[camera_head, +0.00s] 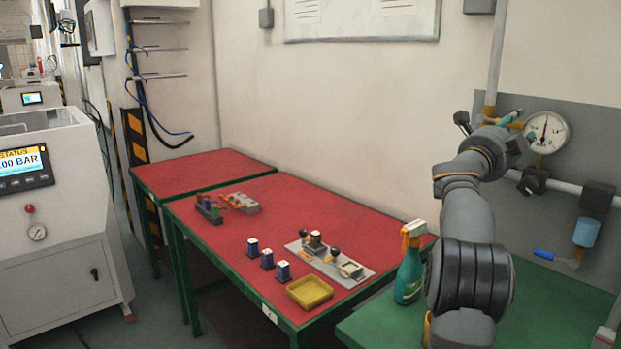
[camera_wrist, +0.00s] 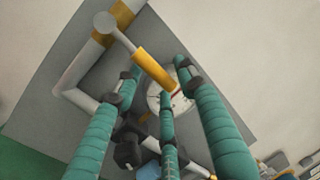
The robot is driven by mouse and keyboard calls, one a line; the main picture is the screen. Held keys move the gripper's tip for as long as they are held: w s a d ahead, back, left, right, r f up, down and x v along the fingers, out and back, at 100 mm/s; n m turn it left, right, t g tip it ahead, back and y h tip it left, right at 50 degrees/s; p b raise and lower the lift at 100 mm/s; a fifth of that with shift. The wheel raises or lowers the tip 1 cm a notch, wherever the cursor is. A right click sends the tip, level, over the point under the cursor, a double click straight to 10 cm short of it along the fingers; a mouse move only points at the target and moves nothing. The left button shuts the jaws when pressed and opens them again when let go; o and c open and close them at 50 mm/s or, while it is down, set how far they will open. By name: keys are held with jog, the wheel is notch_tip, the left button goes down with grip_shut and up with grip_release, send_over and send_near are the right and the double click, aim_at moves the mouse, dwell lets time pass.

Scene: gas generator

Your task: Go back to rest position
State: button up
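My gripper (camera_head: 512,124) is at the wall pipework on the right in the head view, at the end of my raised grey arm. In the wrist view its teal fingers (camera_wrist: 160,80) are spread apart and nothing is clamped between them. A yellow valve handle (camera_wrist: 153,68) on the pipe lies near the fingertips. I cannot tell whether they touch it. The round pressure gauge (camera_head: 547,132) is just right of the gripper. It is partly hidden behind the fingers in the wrist view (camera_wrist: 181,101).
A red-topped table (camera_head: 235,238) holds a yellow tray (camera_head: 310,292), small blue blocks and a metal plate with fittings. A spray bottle (camera_head: 409,267) stands beside my arm on the green table (camera_head: 545,310). A blue-handled valve (camera_head: 545,254) and a blue filter (camera_head: 586,232) are below the gauge.

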jog(key=shift+w+d+r, duration=0.2)
jog(key=shift+d, duration=0.05)
jog(key=shift+a+f, duration=0.1)
